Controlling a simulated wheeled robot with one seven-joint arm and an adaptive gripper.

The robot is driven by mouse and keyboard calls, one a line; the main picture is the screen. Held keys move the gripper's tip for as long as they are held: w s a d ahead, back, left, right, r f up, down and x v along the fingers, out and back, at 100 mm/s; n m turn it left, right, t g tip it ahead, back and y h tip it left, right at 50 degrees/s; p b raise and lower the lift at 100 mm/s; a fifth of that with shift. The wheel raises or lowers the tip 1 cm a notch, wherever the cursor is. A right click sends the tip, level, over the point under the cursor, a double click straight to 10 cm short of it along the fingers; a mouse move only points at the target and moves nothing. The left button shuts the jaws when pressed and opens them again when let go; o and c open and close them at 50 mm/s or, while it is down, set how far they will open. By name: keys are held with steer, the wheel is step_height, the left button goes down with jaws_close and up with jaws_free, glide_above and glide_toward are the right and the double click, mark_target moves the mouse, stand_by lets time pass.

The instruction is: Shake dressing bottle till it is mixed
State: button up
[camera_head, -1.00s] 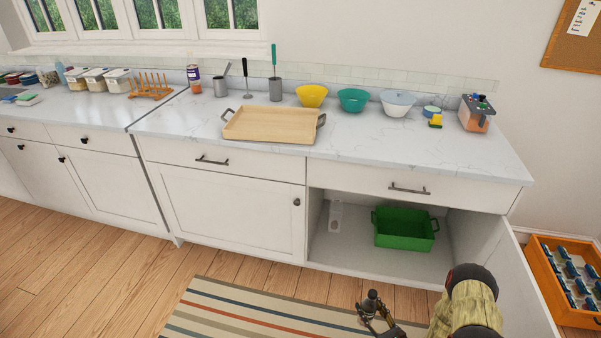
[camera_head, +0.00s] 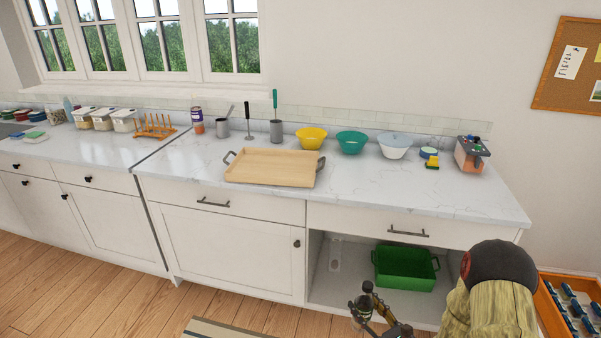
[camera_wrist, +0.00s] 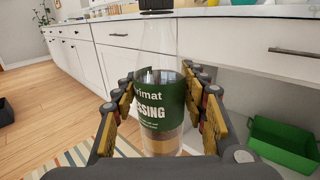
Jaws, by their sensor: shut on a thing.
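The dressing bottle (camera_wrist: 162,100) stands roughly upright in the wrist view, with a dark cap, clear neck and green label reading "SSING". Below the label, a brownish layer sits above a paler yellow one, so the visible contents look separated. My gripper (camera_wrist: 160,115) is shut on the bottle, with a finger on each side of its label. In the head view my gripper (camera_head: 372,312) is low in front of the open cabinet; the bottle is small and hard to make out there.
The open cabinet holds a green crate (camera_head: 405,268). On the counter are a wooden tray (camera_head: 270,167), a yellow bowl (camera_head: 311,138), a teal bowl (camera_head: 352,142) and a white bowl (camera_head: 394,146). An orange rack (camera_head: 552,310) stands at the right.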

mark_target(368, 295)
steer(key=r, duration=0.6)
steer(key=shift+a+r, duration=0.2)
steer(key=shift+r, duration=0.1)
steer(key=shift+w+d+f, duration=0.1)
steer(key=shift+w+f, duration=0.05)
steer(key=shift+f, duration=3.35)
steer(key=shift+r, duration=0.2)
